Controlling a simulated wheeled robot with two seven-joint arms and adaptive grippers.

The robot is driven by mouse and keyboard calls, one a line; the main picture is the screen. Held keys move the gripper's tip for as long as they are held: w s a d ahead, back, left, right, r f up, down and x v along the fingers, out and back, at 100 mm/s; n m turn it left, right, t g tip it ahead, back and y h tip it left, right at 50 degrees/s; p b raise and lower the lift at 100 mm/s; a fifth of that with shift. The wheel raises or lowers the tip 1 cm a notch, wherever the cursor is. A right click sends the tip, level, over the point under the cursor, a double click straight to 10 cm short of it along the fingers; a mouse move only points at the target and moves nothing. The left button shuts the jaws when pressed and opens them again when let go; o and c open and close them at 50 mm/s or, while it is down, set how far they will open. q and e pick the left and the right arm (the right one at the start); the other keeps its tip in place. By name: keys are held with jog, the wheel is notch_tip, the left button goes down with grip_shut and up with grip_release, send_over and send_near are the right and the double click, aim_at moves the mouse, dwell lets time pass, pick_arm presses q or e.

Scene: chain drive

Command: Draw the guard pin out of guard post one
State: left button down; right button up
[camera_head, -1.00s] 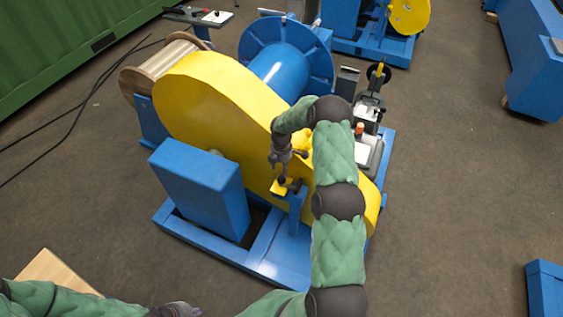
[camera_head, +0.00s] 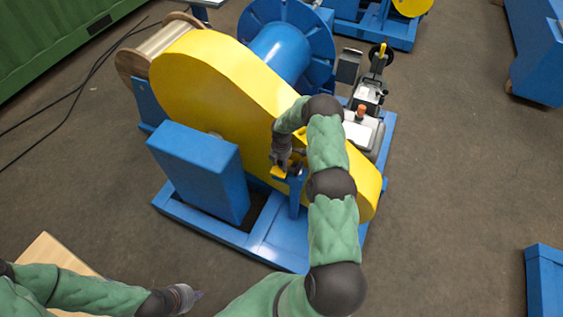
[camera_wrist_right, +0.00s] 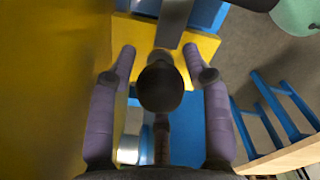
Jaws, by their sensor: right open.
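The yellow chain guard (camera_head: 215,90) covers the drive, and a blue post (camera_head: 294,200) with a yellow tab (camera_head: 278,173) stands at its near side. I take this to be guard post one. My right gripper (camera_head: 280,164) points down at the top of this post. In the right wrist view its two fingers (camera_wrist_right: 160,52) are apart, one on each side of a dark round knob (camera_wrist_right: 160,87), which looks like the guard pin's head. I see gaps between the knob and both fingers. My left gripper (camera_head: 188,298) is low at the left, away from the machine; its fingers are too small to read.
A blue box (camera_head: 197,172) stands on the blue base frame (camera_head: 235,238) left of the post. A wire spool (camera_head: 160,47) and a blue reel (camera_head: 280,47) are behind the guard. A pale wooden top (camera_head: 50,262) is at the lower left.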

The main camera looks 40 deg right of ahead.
grip_shut()
jog(key=shift+r+p, duration=2.9)
jog(key=shift+r, duration=2.6)
